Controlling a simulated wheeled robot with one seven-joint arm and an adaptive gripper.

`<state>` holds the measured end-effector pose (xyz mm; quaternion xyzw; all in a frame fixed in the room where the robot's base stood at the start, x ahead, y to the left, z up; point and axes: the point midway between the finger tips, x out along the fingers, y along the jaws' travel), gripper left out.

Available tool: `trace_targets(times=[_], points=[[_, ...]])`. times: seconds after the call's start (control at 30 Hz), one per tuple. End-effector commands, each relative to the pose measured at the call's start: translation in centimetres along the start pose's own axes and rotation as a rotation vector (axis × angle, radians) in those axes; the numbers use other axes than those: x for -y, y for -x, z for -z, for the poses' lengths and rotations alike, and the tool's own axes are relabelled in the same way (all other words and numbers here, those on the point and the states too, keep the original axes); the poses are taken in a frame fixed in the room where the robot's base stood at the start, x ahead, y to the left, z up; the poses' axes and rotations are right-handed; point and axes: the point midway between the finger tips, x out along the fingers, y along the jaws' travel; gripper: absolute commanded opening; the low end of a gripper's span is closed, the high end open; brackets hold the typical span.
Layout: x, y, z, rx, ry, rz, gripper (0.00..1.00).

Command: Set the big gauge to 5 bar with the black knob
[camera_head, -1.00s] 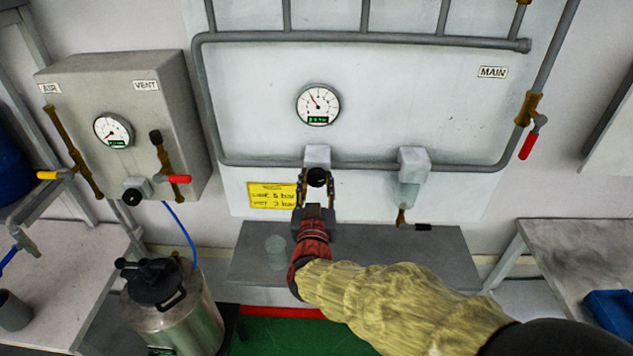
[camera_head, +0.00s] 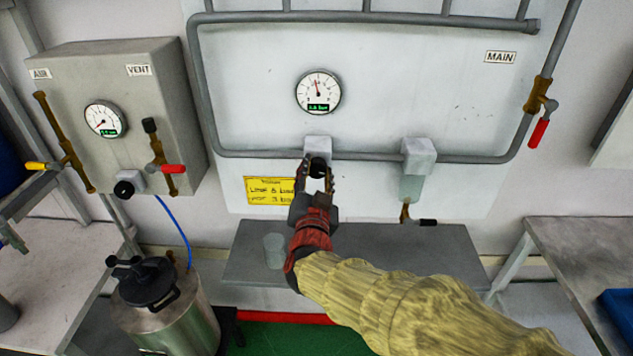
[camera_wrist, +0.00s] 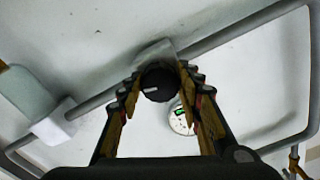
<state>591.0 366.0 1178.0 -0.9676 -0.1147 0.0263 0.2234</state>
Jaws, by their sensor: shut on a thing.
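The big gauge (camera_head: 318,92) is on the white panel. Its needle points almost straight up, slightly left; the green display is too blurred to read surely. The black knob (camera_head: 318,167) sits on a pale regulator block (camera_head: 317,145) below the gauge. My gripper (camera_head: 317,178) is shut on the knob, one finger on each side. In the wrist view the knob (camera_wrist: 158,84) shows a white mark between the fingers (camera_wrist: 160,95), and the gauge (camera_wrist: 181,121) is partly hidden by the right finger.
A yellow note (camera_head: 270,190) hangs left of the knob. A second regulator with a clear bowl (camera_head: 411,187) is to the right. Grey pipe (camera_head: 270,156) runs behind. A grey box (camera_head: 110,75) with a small gauge (camera_head: 104,121) stands left; a shelf (camera_head: 370,255) lies below.

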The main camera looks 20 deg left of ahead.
Motion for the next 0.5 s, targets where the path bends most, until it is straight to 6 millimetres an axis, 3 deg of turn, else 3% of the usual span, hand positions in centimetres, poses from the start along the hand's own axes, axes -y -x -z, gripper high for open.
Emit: trace_targets(times=[0.5], points=[[0.01, 0.01, -0.11, 0.000, -0.310, 0.000, 0.10]])
